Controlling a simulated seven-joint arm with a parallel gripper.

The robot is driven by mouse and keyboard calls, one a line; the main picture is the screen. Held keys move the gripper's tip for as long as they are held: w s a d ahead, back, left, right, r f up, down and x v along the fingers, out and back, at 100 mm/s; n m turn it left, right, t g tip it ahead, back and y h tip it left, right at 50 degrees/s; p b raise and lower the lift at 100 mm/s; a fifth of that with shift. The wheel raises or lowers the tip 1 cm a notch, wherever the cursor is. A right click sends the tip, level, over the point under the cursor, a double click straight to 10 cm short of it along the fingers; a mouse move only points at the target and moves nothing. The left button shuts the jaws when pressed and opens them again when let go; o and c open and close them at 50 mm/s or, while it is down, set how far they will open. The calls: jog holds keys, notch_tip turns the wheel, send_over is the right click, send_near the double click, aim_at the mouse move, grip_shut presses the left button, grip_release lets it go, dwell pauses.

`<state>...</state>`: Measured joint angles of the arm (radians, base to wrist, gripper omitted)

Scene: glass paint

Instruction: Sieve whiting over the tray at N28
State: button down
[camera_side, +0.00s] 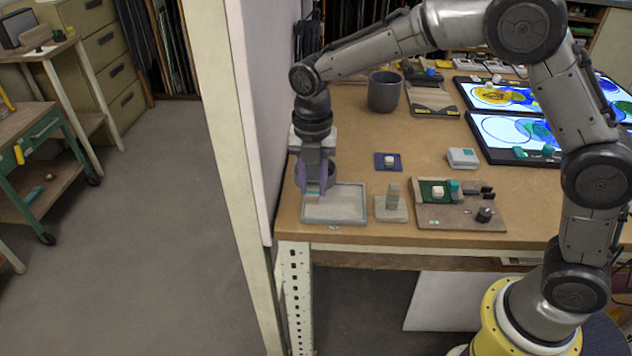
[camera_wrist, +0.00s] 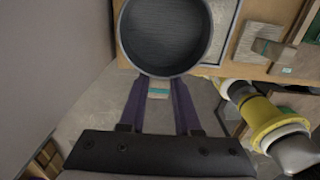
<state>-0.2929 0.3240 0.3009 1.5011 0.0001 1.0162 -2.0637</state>
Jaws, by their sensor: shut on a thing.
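My gripper (camera_side: 314,196) is low over the left part of a shallow pale grey tray (camera_side: 345,214) at the table's front left corner. In the wrist view its purple fingers (camera_wrist: 158,91) are shut on a small pale block-like grip with a greenish band. A round, dark-rimmed sieve (camera_wrist: 165,38) with a grey mesh floor is just beyond the fingertips, by the grip. The tray (camera_wrist: 228,20) shows to its right, partly covered by it. I cannot make out whiting or read the tray's label.
Right of the tray stand a small board with an upright block (camera_side: 393,195) and a wooden fixture (camera_side: 460,222) with small parts. A blue pad (camera_side: 388,166), a grey pot (camera_side: 384,98) and lit panels (camera_side: 502,142) lie behind. A wall edge (camera_side: 250,150) is close on the left.

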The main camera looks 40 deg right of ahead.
jog(key=shift+r, duration=2.5)
